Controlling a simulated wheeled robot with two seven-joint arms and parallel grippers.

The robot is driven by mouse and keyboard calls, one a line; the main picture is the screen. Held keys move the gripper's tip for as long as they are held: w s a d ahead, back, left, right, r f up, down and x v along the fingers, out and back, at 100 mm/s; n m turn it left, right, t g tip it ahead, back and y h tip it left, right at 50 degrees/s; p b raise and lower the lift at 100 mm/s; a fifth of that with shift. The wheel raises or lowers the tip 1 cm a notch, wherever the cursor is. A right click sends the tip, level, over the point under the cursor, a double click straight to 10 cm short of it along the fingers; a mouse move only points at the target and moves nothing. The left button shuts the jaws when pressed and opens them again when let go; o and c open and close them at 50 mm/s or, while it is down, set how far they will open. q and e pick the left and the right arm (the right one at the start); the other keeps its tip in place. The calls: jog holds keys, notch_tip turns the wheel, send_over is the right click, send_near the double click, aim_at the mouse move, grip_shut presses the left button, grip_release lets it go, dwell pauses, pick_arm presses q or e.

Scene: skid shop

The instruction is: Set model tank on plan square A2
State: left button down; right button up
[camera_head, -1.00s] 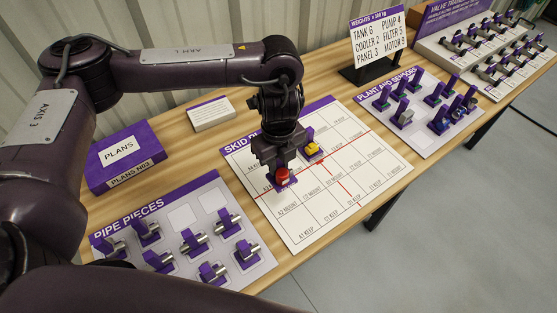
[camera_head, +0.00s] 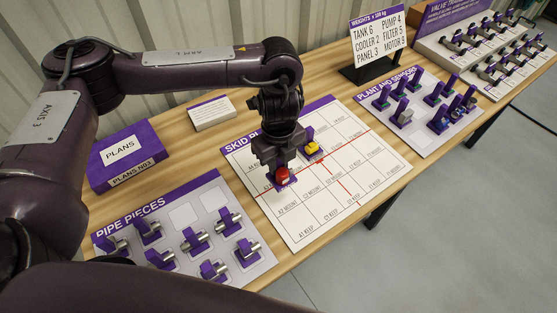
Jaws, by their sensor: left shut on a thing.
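My left gripper (camera_head: 278,170) points down over the near-left part of the white plan board (camera_head: 374,189). It is shut on a small red-topped model on a purple base, which I take to be the model tank (camera_head: 282,176). The fingers hide part of it, and I cannot tell whether its base touches the board. The printed A2 label (camera_head: 287,209) shows just below the model in the picture, with A1 below that. My right gripper is not in view.
A yellow model (camera_head: 312,148) stands on the board, just right of and behind the gripper. A pipe pieces tray (camera_head: 186,209) lies at left, a purple plans box (camera_head: 126,154) behind it. A plant and sensors tray (camera_head: 430,140) and weights sign (camera_head: 378,41) stand to the right.

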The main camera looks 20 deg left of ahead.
aim_at(279, 175)
pick_arm(q)
jog(key=shift+f+b, duration=1.75)
jog(key=shift+f, duration=0.9)
jog(key=shift+f, duration=0.1)
jog(key=shift+f+b, duration=1)
jog(key=shift+f, duration=0.8)
jog(key=shift+r, duration=0.1)
jog(key=shift+f+b, duration=0.4)
jog(key=shift+f, duration=0.4)
jog(key=c, duration=1.2)
grip_release()
